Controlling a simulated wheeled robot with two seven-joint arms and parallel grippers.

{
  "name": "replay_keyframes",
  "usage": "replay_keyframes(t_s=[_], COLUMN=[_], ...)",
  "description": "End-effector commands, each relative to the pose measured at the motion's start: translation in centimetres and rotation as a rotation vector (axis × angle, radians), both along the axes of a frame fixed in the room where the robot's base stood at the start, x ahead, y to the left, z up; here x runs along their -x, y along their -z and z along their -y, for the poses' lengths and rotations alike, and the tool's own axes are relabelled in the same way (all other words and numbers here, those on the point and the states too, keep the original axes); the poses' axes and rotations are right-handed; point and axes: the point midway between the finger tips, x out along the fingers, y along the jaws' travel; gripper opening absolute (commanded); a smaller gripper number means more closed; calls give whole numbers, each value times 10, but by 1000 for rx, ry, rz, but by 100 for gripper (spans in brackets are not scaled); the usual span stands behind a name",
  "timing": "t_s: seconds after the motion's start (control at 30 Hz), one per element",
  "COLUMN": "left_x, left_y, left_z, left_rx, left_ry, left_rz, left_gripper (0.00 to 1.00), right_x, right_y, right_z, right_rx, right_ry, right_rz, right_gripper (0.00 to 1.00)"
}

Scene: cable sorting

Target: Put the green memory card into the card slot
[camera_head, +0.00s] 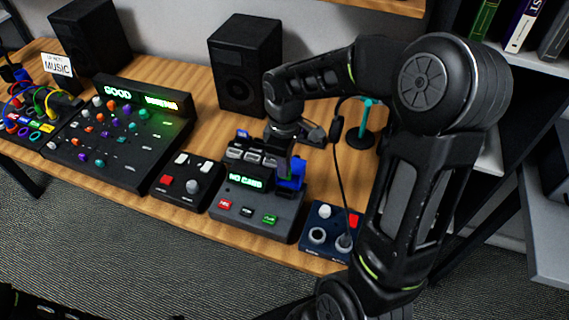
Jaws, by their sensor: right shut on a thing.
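The dark recorder box (258,207) stands near the table's front edge, and its green display reads NO CARD. A blue block (291,173), which looks like the card slot housing, rises at its right rear. My right gripper (287,157) reaches down from above, close over this block. I cannot tell whether the card touches the slot. My left gripper is not in view.
Several grey holders (250,156) stand behind the display. A blue control box (328,228) is to the right, a black button box (187,183) and large mixer (120,135) to the left. Speakers (245,65) and a teal stand (362,130) are behind. A thin cable hangs near my arm.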

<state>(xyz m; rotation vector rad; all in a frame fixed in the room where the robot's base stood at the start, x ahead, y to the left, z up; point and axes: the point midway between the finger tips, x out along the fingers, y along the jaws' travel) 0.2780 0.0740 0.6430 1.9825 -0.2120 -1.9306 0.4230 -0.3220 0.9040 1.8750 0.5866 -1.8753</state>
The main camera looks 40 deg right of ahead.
Motion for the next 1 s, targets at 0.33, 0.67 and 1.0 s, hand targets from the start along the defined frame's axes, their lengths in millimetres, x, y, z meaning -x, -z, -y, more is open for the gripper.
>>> replay_keyframes(t_s=[0.33,0.67,1.0], left_x=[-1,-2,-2], left_y=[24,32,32], left_z=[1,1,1], left_rx=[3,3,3], left_ry=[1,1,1], left_rz=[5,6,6], left_gripper=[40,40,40], right_x=[0,0,0], right_y=[32,43,42], right_z=[0,0,0], right_rx=[-1,-1,-1], right_ry=[0,0,0], right_rz=[-1,-1,-1], right_gripper=[0,0,0])
